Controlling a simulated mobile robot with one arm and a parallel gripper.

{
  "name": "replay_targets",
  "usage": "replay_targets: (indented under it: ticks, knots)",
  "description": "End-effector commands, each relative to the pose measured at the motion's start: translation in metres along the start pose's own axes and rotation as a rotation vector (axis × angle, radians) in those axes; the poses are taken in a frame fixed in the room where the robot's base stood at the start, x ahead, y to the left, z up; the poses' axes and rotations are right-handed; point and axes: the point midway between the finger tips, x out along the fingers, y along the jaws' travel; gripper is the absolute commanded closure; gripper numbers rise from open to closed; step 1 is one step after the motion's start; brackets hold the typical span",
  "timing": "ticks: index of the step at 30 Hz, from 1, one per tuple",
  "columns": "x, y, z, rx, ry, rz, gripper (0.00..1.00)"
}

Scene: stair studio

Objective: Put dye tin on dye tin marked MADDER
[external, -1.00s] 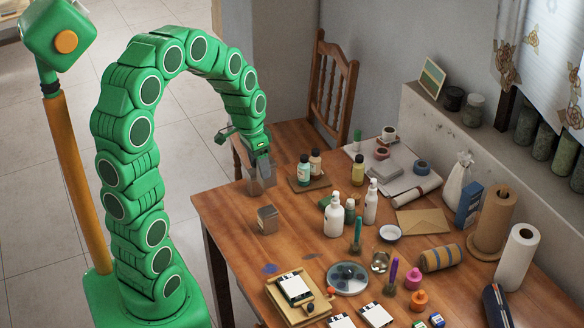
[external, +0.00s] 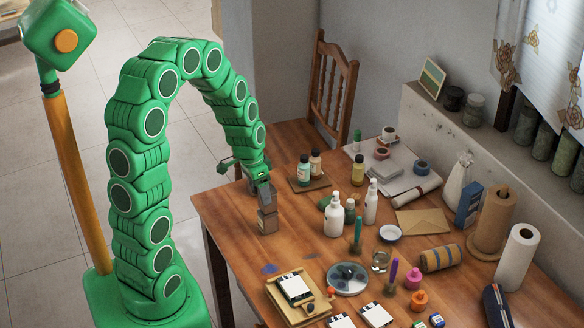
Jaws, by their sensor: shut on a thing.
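One small grey-brown dye tin (external: 268,226) stands upright on the wooden table near its left edge. No lettering is readable on it at this size, so I cannot make out the MADDER mark. My gripper (external: 264,196) points down right above it, shut on a second grey dye tin (external: 266,211). The held tin is mostly hidden by the fingers. It is lined up over the lower tin and appears to touch its top, though a small gap cannot be ruled out.
Small bottles on a wooden tray (external: 310,186) stand behind my gripper. White pump bottles (external: 334,216) stand to the right. The table around the lower tin is clear.

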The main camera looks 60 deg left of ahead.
Motion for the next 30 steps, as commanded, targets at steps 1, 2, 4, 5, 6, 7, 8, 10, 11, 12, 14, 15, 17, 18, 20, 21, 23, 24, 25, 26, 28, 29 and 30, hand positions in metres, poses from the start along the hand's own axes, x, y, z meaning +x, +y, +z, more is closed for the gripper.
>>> replay_targets:
  ticks: [1,2,4,5,6,7,8,10,11,12,14,15,17,18,20,21,23,24,25,26,28,29,30]
  knots:
    - [0.0037,-0.0001,0.0010,-0.001,-0.002,0.001,0.76]
    - [0.0048,-0.0004,0.0010,-0.001,-0.001,0.001,0.76]
    - [0.0054,-0.0007,0.0007,0.000,0.000,0.000,0.76]
    - [0.0053,-0.0007,0.0006,0.000,0.000,0.000,0.76]
    - [0.0051,-0.0008,0.0004,0.000,0.001,-0.001,0.76]
    - [0.0050,-0.0009,0.0004,0.000,0.001,-0.001,0.76]
    - [0.0050,-0.0008,0.0004,0.000,0.001,-0.001,0.76]
    - [0.0054,-0.0009,0.0004,0.000,0.001,-0.001,0.76]
    - [0.0059,-0.0010,0.0005,0.000,0.001,-0.001,0.76]
    - [0.0069,-0.0010,0.0006,0.000,0.000,0.000,0.76]
    - [0.0068,-0.0011,0.0005,0.000,0.001,-0.001,0.33]
    - [0.0067,-0.0011,0.0004,0.000,0.001,-0.001,0.27]
    - [0.0067,-0.0011,0.0004,0.000,0.001,-0.001,0.18]
    - [0.0067,-0.0011,0.0004,0.000,0.001,-0.001,0.15]
    - [0.0067,-0.0011,0.0005,0.000,0.001,-0.001,0.15]
    - [0.0067,-0.0011,0.0005,0.000,0.001,-0.001,0.15]
    - [0.0066,-0.0012,0.0004,0.000,0.001,-0.001,0.15]
    - [0.0066,-0.0012,0.0004,0.000,0.001,-0.001,0.15]
    - [0.0066,-0.0011,0.0004,0.000,0.001,-0.001,0.15]
    - [0.0062,-0.0012,0.0004,0.000,0.001,-0.001,0.15]
    - [0.0045,-0.0010,0.0001,0.000,0.001,-0.001,0.15]
    - [0.0031,-0.0011,0.0000,0.000,0.002,-0.002,0.15]
    - [0.0007,-0.0012,-0.0001,0.000,0.002,-0.002,0.15]
